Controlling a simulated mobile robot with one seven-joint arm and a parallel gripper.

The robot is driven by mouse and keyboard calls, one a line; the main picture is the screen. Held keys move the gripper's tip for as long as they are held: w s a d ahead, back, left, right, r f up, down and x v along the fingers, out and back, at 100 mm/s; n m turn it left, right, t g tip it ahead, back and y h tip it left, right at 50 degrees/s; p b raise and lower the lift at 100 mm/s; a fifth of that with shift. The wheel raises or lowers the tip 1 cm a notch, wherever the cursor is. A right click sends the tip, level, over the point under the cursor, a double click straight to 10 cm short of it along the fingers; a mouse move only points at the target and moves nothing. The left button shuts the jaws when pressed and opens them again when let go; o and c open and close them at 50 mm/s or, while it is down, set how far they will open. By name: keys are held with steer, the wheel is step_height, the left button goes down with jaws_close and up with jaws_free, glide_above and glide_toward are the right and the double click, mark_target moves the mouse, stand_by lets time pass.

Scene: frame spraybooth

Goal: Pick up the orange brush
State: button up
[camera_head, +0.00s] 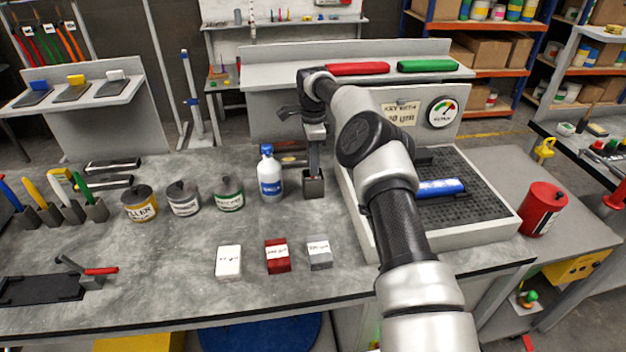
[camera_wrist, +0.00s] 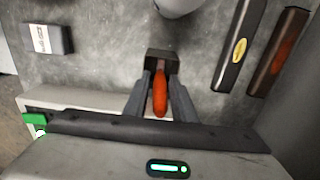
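The orange brush (camera_wrist: 160,93) shows in the wrist view as an orange handle rising from a small dark holder (camera_wrist: 161,62). The two fingers of my gripper (camera_wrist: 160,88) stand on either side of the handle and look slightly apart from it, so the gripper appears open around it. In the head view my gripper (camera_head: 314,160) points down over the dark holder (camera_head: 313,187) on the grey bench, right of a white and blue bottle (camera_head: 270,175). The brush is hidden there by my gripper.
Several cans, including a yellow-labelled one (camera_head: 140,203), stand left of the bottle. White (camera_head: 228,262), red (camera_head: 277,257) and grey (camera_head: 320,255) blocks lie in front. A tray with a dark grate (camera_head: 480,205) is close on the right. Other handles stand in holders (camera_head: 72,212) at far left.

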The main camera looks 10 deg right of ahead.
step_height(320, 180, down, 2)
steer(key=shift+f+b, duration=0.2)
steer(key=shift+b, duration=0.15)
steer(key=shift+r, duration=0.1)
jaws_close()
